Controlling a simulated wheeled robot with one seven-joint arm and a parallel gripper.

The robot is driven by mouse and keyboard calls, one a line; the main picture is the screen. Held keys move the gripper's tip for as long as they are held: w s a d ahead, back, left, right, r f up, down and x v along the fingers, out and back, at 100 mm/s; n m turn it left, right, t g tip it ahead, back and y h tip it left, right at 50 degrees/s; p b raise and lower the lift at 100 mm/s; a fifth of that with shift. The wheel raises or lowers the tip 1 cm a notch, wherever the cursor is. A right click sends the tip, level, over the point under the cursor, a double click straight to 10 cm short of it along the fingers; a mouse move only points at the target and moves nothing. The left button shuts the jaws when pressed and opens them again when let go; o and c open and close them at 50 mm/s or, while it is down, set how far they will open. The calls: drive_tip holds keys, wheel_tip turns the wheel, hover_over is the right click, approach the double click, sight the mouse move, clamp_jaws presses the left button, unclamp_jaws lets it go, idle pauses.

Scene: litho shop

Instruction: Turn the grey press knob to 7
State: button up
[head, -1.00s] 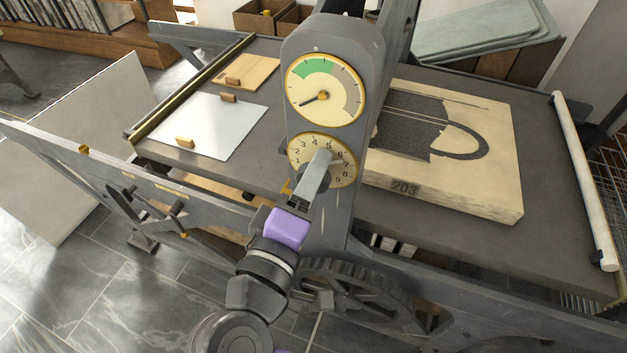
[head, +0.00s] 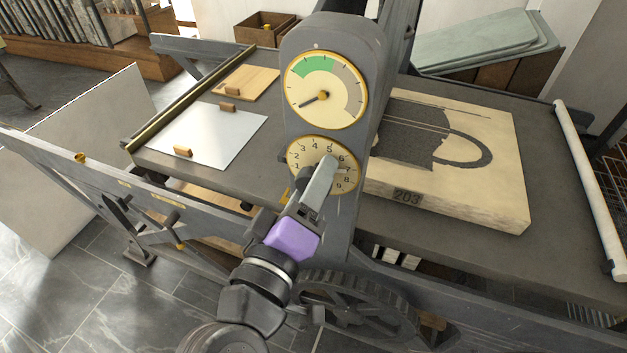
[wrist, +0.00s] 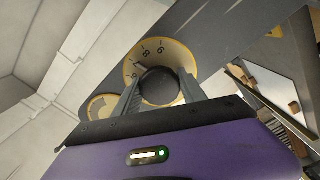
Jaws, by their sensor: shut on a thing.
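The grey press knob (wrist: 159,86) is round and dark and sits at the centre of a cream, brass-rimmed number dial (head: 296,157) on the press's grey upright. In the wrist view my gripper (wrist: 160,90) has one finger on each side of the knob, shut on it. Digits 1 to 9 ring the dial.
A gauge (head: 340,85) with a green sector sits above the dial, its needle pointing lower left. A stone block (head: 480,200) marked 203 lies on the press bed (head: 440,240) to the right. A white sheet (head: 225,135) lies left. A spoked gear wheel (head: 355,305) is below.

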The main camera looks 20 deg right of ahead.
drive_tip(key=o, duration=1.3)
drive_tip(key=shift+o, duration=0.2)
drive_tip(key=v, duration=0.8)
drive_tip(key=shift+w, duration=0.1)
